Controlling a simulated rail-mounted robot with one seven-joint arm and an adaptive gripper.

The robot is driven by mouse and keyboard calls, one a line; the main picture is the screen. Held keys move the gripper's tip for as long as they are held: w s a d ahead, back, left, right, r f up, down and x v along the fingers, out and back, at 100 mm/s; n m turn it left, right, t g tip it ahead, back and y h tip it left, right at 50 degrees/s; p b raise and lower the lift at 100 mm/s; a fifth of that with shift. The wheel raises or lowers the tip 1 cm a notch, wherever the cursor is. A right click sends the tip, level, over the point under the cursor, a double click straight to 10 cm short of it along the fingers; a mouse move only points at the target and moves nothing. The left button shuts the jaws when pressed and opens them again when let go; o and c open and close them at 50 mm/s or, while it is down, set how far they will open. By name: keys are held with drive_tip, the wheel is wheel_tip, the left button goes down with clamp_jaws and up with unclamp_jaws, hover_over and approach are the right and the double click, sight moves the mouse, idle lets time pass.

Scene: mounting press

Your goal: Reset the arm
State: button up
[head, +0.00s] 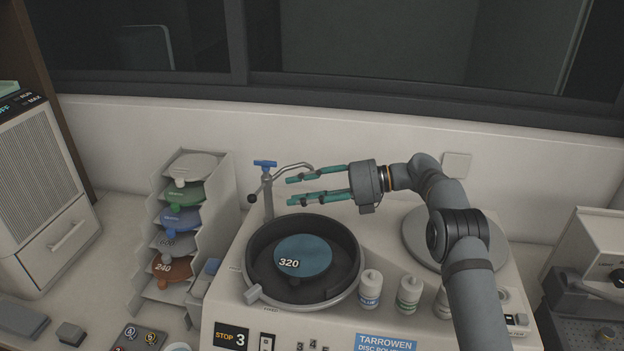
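My gripper (290,190) is in the head view, above the back of the polisher's bowl. Its two teal fingers point left and stand apart, with nothing visible between them. My arm reaches in from the lower right, bends at the elbow and holds the gripper roughly level. A thin spout with a blue tap handle (265,163) stands behind and left of the fingertips. The spout's curved end comes close to the upper finger; I cannot tell whether they touch.
The disc polisher (228,309) has a black bowl (257,285) holding a blue 320 disc (303,256). Several bottles, including a blue-labelled one (370,290), stand at its front. A rack (222,182) of coloured discs stands left. A grey cabinet (45,190) is far left, another machine (590,260) far right.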

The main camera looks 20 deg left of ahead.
sight(256, 198)
drive_tip(key=x, duration=1.2)
drive_tip(key=shift+a+r, duration=0.1)
drive_tip(key=shift+b, duration=0.4)
drive_tip(key=shift+r+p, duration=0.2)
drive_tip(key=shift+p, duration=0.1)
